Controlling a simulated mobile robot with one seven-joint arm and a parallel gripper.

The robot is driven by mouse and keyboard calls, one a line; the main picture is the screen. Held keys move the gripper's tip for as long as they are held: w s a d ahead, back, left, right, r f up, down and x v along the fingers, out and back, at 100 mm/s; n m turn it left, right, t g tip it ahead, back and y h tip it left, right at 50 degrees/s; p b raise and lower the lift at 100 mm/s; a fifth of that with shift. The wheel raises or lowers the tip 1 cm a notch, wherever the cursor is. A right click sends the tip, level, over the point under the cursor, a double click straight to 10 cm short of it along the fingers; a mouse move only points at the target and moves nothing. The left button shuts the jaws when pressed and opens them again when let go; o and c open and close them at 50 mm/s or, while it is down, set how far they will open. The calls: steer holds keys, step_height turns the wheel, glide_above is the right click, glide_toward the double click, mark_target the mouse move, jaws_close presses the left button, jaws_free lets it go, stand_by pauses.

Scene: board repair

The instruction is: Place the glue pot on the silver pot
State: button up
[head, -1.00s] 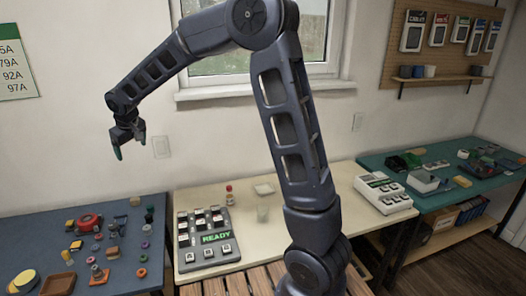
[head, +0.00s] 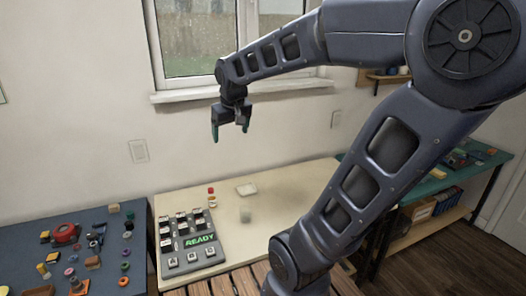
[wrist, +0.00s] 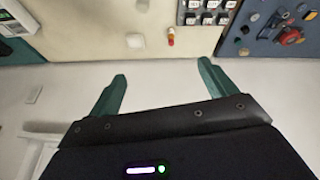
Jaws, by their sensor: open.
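My gripper (head: 230,132) hangs open and empty in the air, in front of the wall below the window. In the wrist view its two green fingers (wrist: 163,72) are apart with nothing between them. I cannot pick out for certain a glue pot or a silver pot. A small bottle with a red top (head: 211,192) stands at the back of the cream table; it also shows in the wrist view (wrist: 171,37). A pale translucent cup (head: 245,214) stands nearer the front. Items on the blue table are too small to name surely.
The cream table (head: 290,190) bears a keypad panel reading READY (head: 195,240) and a white dish (head: 246,189). The blue table (head: 20,235) at left is crowded with small parts and a red round item (head: 65,233). My arm hides much of the right side.

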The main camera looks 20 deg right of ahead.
steer(key=s+d+f+m, duration=0.2)
steer(key=s+d, duration=0.4)
steer(key=s, duration=0.4)
steer(key=shift+s+d+f, duration=0.25)
steer(key=shift+s+f, duration=0.1)
steer(key=shift+f, duration=0.35)
